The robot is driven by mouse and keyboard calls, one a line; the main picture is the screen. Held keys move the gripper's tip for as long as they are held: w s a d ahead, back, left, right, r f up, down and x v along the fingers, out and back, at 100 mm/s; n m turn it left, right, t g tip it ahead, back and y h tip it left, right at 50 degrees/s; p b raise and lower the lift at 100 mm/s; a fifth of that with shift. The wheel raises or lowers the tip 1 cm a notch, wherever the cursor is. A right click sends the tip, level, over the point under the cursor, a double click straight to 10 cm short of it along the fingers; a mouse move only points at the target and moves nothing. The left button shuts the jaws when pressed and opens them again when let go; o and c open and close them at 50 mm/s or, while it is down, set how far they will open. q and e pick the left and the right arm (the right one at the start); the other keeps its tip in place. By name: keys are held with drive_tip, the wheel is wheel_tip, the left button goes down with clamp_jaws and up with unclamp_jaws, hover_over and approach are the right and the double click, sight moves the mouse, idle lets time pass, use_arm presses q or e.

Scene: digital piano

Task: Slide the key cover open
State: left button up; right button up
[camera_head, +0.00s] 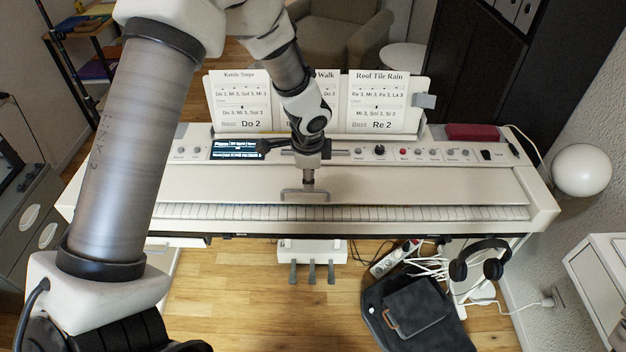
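The white digital piano (545,205) stands across the middle of the view. Its pale key cover (430,185) lies between the control panel and the keys (420,213). A strip of the keys' front part shows along the cover's front edge, and their rear part is hidden. A grey bar handle (288,195) stands at the cover's front middle. My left gripper (308,186) reaches down from above, with its narrow fingertips together at the middle of the handle. It appears shut on the bar, though the contact is small in view. My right gripper is not in view.
Song sheets (378,100) stand on the music rest behind my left arm. A red box (471,132) sits on the piano's back right. Headphones (480,262), cables and a dark bag (420,310) are at the lower right. Pedals (312,272) stand below the keys.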

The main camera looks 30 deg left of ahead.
use_arm(q)
hover_over(310, 202)
drive_tip(key=x, duration=0.5)
drive_tip(key=shift+s+d+f, duration=0.15)
drive_tip(key=shift+s+d, duration=0.1)
drive_tip(key=shift+s+f, duration=0.1)
drive_tip(key=shift+s, duration=0.05)
clamp_jaws()
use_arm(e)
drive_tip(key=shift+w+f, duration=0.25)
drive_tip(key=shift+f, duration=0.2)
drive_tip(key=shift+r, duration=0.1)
